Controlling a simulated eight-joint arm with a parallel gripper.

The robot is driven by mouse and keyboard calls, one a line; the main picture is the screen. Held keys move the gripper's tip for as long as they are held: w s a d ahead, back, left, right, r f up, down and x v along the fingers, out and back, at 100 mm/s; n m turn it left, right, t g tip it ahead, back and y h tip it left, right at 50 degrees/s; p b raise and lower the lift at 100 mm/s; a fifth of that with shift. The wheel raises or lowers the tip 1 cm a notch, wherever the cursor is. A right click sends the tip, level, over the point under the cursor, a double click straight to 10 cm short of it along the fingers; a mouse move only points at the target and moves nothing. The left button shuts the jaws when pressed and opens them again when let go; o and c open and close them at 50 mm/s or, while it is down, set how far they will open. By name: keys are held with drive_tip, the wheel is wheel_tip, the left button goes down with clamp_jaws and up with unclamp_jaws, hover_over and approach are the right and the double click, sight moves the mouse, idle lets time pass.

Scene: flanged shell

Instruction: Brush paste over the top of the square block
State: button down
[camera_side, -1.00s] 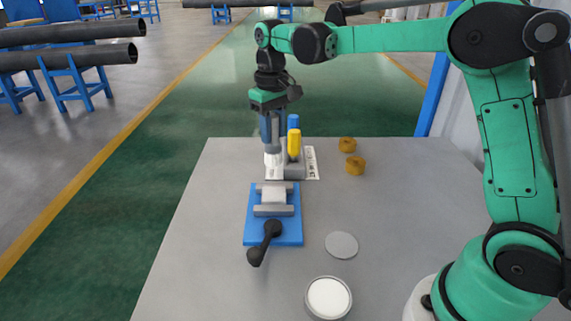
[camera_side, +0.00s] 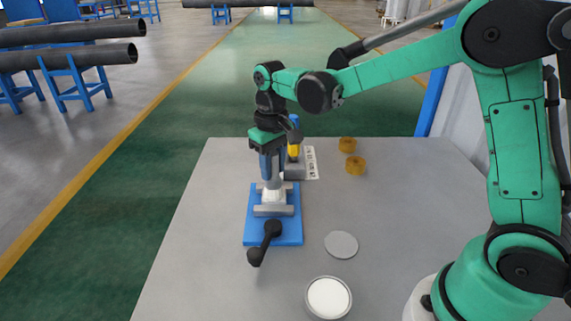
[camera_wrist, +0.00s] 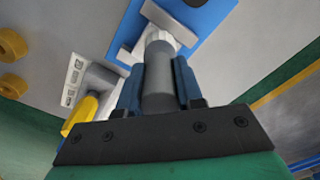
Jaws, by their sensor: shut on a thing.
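My gripper (camera_side: 272,166) is shut on the grey handle of a brush (camera_wrist: 158,75) and holds it upright, handle up. The brush's pale bristles (camera_side: 273,193) point down at the white block (camera_side: 272,196), which is clamped between the grey jaws of a vise (camera_side: 274,210) on a blue base (camera_side: 254,235). The brush hides most of the block, and I cannot tell whether the bristles touch it. An open round tin of white paste (camera_side: 328,297) stands at the front of the table. Its grey lid (camera_side: 341,244) lies flat beside it.
A grey holder (camera_side: 295,171) with a yellow-handled tool (camera_side: 293,152) and a blue one (camera_side: 294,122) stands behind the vise, by a printed strip (camera_side: 311,163). Two yellow-brown rings (camera_side: 355,165) (camera_side: 347,144) lie to the right. The vise's black handle (camera_side: 263,243) sticks out frontward.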

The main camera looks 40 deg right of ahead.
drive_tip(key=shift+s+a, duration=0.75)
drive_tip(key=shift+w+d+f, duration=0.1)
drive_tip(key=shift+w+d, duration=2.2)
wheel_tip(320, 180, up, 8)
drive_tip(key=shift+s+a, duration=0.1)
idle(0.6)
